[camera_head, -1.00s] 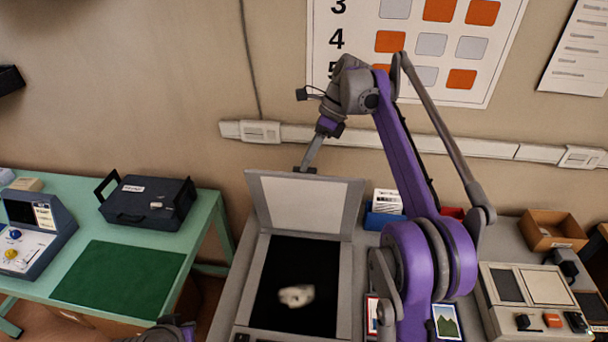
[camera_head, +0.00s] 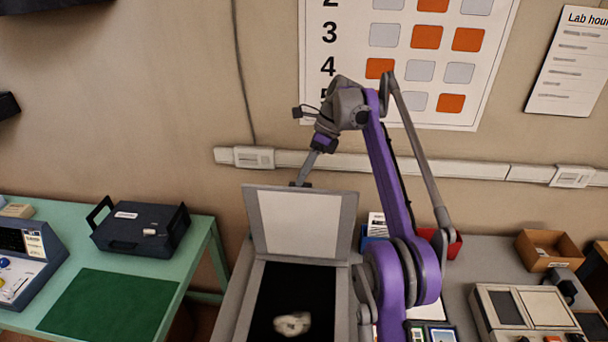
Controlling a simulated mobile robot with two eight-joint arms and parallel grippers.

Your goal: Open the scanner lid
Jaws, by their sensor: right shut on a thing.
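The scanner lid (camera_head: 300,222) stands raised, close to upright, at the back of the scanner (camera_head: 233,308). Its white inner face points toward me. The dark scanner bed below is uncovered and shows a blurred pale reflection (camera_head: 292,323). My left gripper is not in view.
A green table (camera_head: 190,258) on the left holds a dark case (camera_head: 140,229) and a green mat (camera_head: 112,302). Right of the scanner are a blue box (camera_head: 373,233), a red bin (camera_head: 453,246), a cardboard box (camera_head: 548,250) and a beige device (camera_head: 528,308). The wall is close behind.

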